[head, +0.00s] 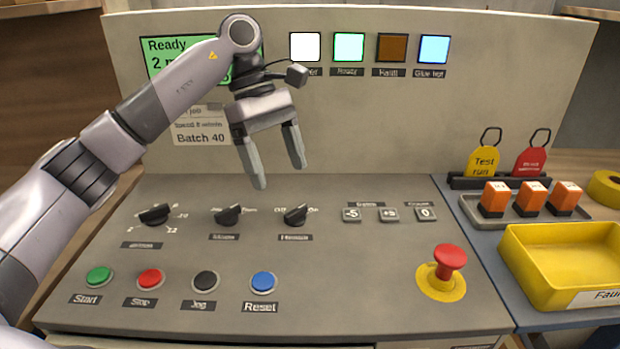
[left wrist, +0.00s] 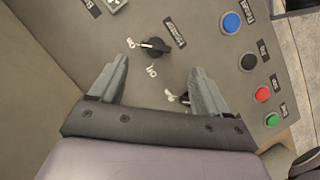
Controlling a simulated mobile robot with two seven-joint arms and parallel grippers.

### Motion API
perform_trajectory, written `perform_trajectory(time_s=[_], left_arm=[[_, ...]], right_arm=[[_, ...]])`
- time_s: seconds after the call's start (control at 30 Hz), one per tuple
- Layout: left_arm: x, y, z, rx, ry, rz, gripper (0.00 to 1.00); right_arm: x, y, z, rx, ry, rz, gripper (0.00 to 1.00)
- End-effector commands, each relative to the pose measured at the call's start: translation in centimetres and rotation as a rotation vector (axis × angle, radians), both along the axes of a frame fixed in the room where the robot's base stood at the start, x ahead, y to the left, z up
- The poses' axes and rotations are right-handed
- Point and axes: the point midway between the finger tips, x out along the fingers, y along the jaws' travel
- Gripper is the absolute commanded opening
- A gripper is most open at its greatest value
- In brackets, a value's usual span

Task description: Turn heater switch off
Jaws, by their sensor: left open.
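The heater switch (head: 296,213) is a black rotary knob on the sloped grey panel, the rightmost of three knobs. "Off" is marked to its left and "On" to its right. Its pointer appears to lean right toward "On". My left gripper (head: 280,177) is open and empty, above and behind the knob, fingers pointing down. In the left wrist view the heater switch (left wrist: 155,45) shows just beyond the two open fingertips (left wrist: 162,65), apart from them. My right gripper is in neither view.
A similar knob (head: 228,214) stands left of the heater switch, and a numbered dial (head: 154,214) farther left. Blue reset button (head: 263,282) and other buttons line the front. A red emergency knob (head: 449,262) rises at right. The upright panel (head: 350,120) stands behind.

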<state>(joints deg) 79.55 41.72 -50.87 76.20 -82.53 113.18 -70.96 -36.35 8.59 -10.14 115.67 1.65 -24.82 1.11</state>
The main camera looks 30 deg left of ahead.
Motion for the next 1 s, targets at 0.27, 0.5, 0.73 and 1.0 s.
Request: perform_trajectory(time_s=[0.27,0.5,0.73,1.0], left_arm=[[-0.2,-0.4,-1.4,0.005,0.003,-0.002,0.77],[-0.7,-1.7,-4.8,0.004,0.003,-0.001,0.77],[-0.9,-2.4,-6.5,0.003,0.001,0.000,0.77],[-0.9,-2.5,-6.6,0.003,0.000,0.001,0.73]], right_arm=[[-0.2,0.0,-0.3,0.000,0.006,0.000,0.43],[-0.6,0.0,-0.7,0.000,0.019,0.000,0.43],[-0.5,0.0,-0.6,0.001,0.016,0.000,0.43],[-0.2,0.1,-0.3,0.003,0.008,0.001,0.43]])
